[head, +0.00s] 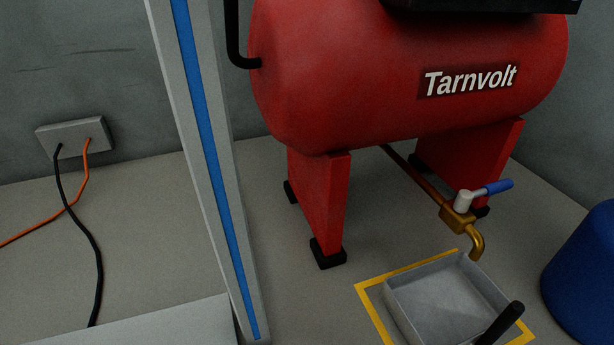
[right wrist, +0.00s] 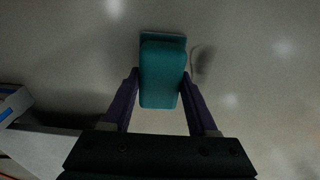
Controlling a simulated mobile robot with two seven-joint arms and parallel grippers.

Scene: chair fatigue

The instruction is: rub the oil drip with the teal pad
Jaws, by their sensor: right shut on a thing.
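The teal pad (right wrist: 160,92) shows in the right wrist view, with a flat darker teal plate at its far end. My right gripper (right wrist: 160,76) has its two purple fingers shut on the pad's sides. A pale grey surface lies beyond the pad; I cannot tell whether they touch. A small dark mark (right wrist: 203,62) shows on that surface just right of the pad; I cannot tell whether it is the oil drip or a shadow. Neither gripper shows in the head view, and I do not clearly see an oil drip there.
A red tank (head: 370,85) marked Tarnvolt stands on red legs. Its brass tap (head: 458,217) with a blue lever hangs over a grey tray (head: 430,295) inside yellow floor lines. A blue drum (head: 588,270) stands right. A grey post (head: 195,130) with a blue stripe and cables stand left.

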